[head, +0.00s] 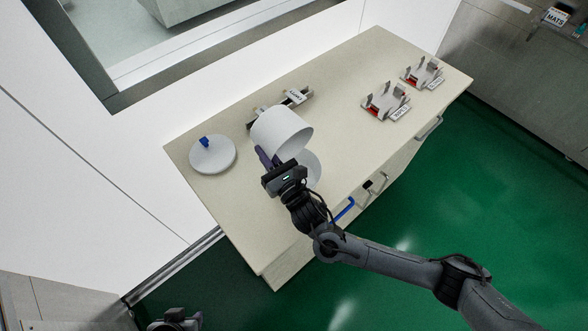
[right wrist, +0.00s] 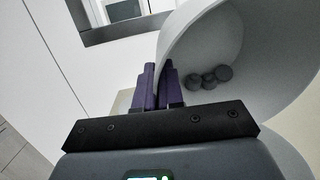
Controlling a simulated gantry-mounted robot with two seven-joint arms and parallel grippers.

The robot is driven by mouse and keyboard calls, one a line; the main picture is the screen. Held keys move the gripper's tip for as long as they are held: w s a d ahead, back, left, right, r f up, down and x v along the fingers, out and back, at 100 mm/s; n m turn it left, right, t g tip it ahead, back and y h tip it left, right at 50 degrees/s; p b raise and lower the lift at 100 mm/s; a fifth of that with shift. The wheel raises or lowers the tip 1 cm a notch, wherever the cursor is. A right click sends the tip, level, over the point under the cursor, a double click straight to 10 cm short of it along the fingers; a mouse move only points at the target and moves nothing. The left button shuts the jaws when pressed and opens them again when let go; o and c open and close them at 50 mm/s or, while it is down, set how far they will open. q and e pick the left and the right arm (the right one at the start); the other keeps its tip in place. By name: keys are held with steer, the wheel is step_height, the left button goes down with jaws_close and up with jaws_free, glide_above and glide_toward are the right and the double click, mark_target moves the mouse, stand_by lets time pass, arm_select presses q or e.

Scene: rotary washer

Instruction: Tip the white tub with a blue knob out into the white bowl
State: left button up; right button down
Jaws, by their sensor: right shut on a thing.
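The white tub (head: 283,128) is held tilted above the table, its open mouth towards the lower right. Its blue-knobbed lid (head: 212,156) lies apart on the table to the left. My right gripper (head: 270,160) is shut on the tub's wall; its purple fingers also show on the wall in the right wrist view (right wrist: 158,88). Several grey round pieces (right wrist: 208,78) are inside the tub (right wrist: 195,40). The white bowl (head: 311,170) is below the tub, partly hidden by the tub and my gripper. My left gripper (head: 176,320) is partly visible at the bottom edge, its jaws unclear.
Two labelled racks with upright posts (head: 385,101) (head: 422,73) stand at the table's right. Another labelled fixture (head: 292,98) is behind the tub. A blue handle-like part (head: 344,209) shows at the table's front edge. The table's left front is clear.

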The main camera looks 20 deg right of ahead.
steer(key=shift+s+d+t+b, duration=0.15)
steer(key=shift+t+b, duration=0.15)
steer(key=shift+b, duration=0.15)
steer(key=shift+s+d+t+b, duration=0.1)
steer(key=shift+s+t+b, duration=0.4)
steer(key=shift+b, duration=0.55)
steer(key=shift+s+d+r+t+b, duration=0.15)
steer(key=shift+t+b, duration=0.35)
steer(key=shift+b, duration=0.35)
steer(key=shift+s+m+t+y+b, duration=0.15)
steer(key=shift+m+t+y+b, duration=0.15)
steer(key=shift+b, duration=0.15)
steer(key=shift+s+d+b, duration=0.1)
steer(key=shift+d+b, duration=0.05)
steer(key=shift+b, duration=0.2)
steer(key=shift+s+d+t+b, duration=0.1)
steer(key=shift+s+t+b, duration=0.15)
steer(key=shift+t+b, duration=0.45)
steer(key=shift+s+y+b, duration=0.15)
steer(key=shift+y+b, duration=0.15)
steer(key=shift+b, duration=0.25)
